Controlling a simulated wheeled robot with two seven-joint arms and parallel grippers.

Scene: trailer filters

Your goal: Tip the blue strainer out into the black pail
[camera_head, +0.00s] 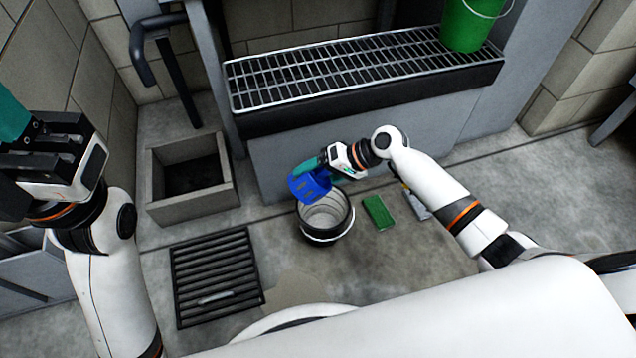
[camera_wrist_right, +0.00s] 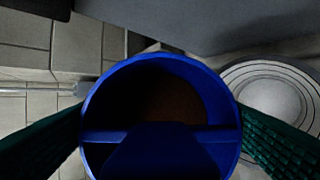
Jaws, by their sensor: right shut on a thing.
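The blue strainer (camera_head: 310,186) is held in my right gripper (camera_head: 330,163) over the back left rim of the black pail (camera_head: 326,217). It looks tilted in the head view. The pail stands upright on the floor, and its pale ringed inside looks empty. In the right wrist view the strainer (camera_wrist_right: 160,150) is between the two teal fingers, with a brownish dark inside and a crossbar. The pail's ringed inside (camera_wrist_right: 275,95) shows to its right. My left gripper (camera_head: 25,140) is raised at the left edge, with its fingertips cut off.
A green sponge (camera_head: 378,212) and a grey-and-yellow tool (camera_head: 415,203) lie right of the pail. A floor grate (camera_head: 215,275) and a square concrete basin (camera_head: 190,177) are to the left. A grated ledge (camera_head: 365,68) behind bears a green bucket (camera_head: 470,25).

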